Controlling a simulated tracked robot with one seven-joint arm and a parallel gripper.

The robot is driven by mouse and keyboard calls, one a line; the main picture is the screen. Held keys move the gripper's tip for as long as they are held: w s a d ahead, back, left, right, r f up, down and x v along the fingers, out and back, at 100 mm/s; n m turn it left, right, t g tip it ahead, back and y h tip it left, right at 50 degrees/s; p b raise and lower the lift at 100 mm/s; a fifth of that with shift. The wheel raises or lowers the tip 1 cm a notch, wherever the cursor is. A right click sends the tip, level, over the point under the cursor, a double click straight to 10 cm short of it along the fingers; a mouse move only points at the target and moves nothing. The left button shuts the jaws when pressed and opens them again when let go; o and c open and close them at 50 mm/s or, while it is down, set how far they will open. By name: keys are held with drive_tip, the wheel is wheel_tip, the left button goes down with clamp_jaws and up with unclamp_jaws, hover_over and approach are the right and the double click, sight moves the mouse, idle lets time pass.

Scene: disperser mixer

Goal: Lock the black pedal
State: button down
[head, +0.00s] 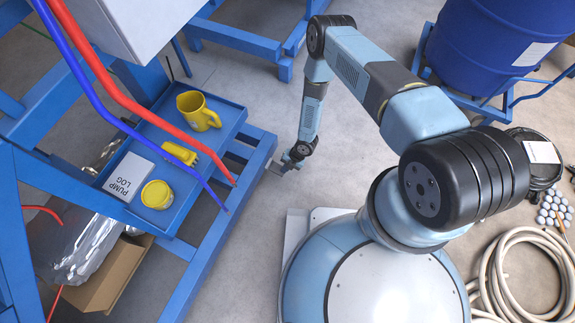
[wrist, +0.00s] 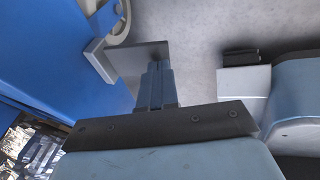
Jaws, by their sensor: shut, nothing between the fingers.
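A dark grey flat plate (wrist: 132,58), which looks like the black pedal, shows in the wrist view beside a wheel at the foot of the blue frame. In the head view a small grey plate (head: 276,168) shows low by the frame's corner. My gripper (wrist: 158,66) is shut and empty, its blue fingers together. Its tips overlap the plate's lower right edge in the wrist view; I cannot tell whether they touch it. In the head view my gripper (head: 289,161) is low beside the blue frame, small and partly hidden by the wrist.
A blue drum (head: 490,45) and coiled hose (head: 515,270) are right. Grey floor lies clear beyond the gripper.

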drive_tip(key=shift+d+f, duration=0.15)
drive_tip(key=shift+f, duration=0.2)
drive_tip(key=shift+f, duration=0.1)
idle(0.3)
drive_tip(key=s+d+v, duration=0.1)
drive_tip(key=s+v, duration=0.1)
drive_tip(key=v, duration=1.1)
drive_tip(key=shift+w+d, duration=0.2)
drive_tip(key=shift+w, duration=0.05)
drive_tip(key=shift+w+r, duration=0.1)
drive_tip(key=shift+r, duration=0.1)
